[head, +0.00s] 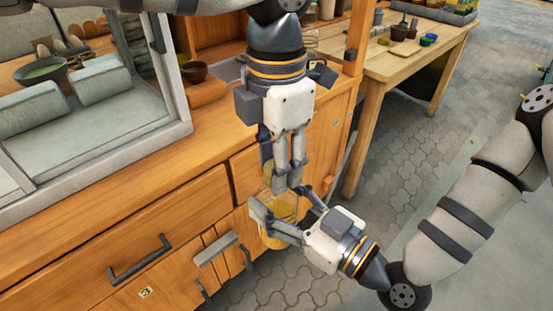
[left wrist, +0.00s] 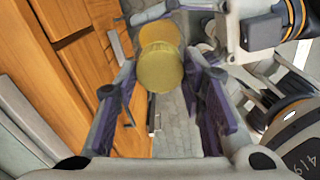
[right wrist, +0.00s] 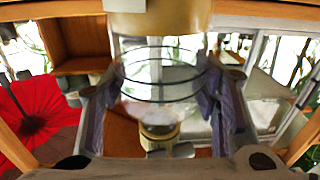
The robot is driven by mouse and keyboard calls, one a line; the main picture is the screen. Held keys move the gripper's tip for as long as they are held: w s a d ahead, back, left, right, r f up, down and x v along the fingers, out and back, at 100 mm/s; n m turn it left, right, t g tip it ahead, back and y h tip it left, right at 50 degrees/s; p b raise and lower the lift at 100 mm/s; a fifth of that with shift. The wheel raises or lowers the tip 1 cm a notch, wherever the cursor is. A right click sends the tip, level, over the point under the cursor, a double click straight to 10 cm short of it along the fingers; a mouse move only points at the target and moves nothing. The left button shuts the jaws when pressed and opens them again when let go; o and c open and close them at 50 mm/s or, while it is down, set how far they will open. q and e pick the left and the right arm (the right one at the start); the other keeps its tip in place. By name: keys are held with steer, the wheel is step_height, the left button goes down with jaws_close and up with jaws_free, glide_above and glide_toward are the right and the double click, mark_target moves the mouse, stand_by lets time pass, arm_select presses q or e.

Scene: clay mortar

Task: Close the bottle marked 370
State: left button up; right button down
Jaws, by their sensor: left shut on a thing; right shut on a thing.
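A clear glass bottle with yellow-orange contents (head: 282,212) is in my right gripper (head: 284,203), in front of the wooden cabinet. Its ringed glass wall (right wrist: 160,82) lies between the right fingers in the right wrist view. No marking 370 is readable on it. My left gripper (head: 287,186) points down from above, its fingertips close over the bottle. It is shut on a round yellow lid (left wrist: 160,70), with the bottle behind it in the left wrist view. The lid also appears near the bottle's mouth (right wrist: 160,125); I cannot tell whether they touch.
The wooden cabinet (head: 190,225) with drawers and dark handles stands close on the left. A glass-sided case (head: 130,130) and a small brown bowl (head: 194,72) are on its top. A wooden table (head: 400,65) with pots stands at the back right.

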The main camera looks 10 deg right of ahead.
arm_select(q)
steer(key=o, duration=0.7)
steer(key=shift+r, duration=2.3)
steer(key=shift+c, duration=0.2)
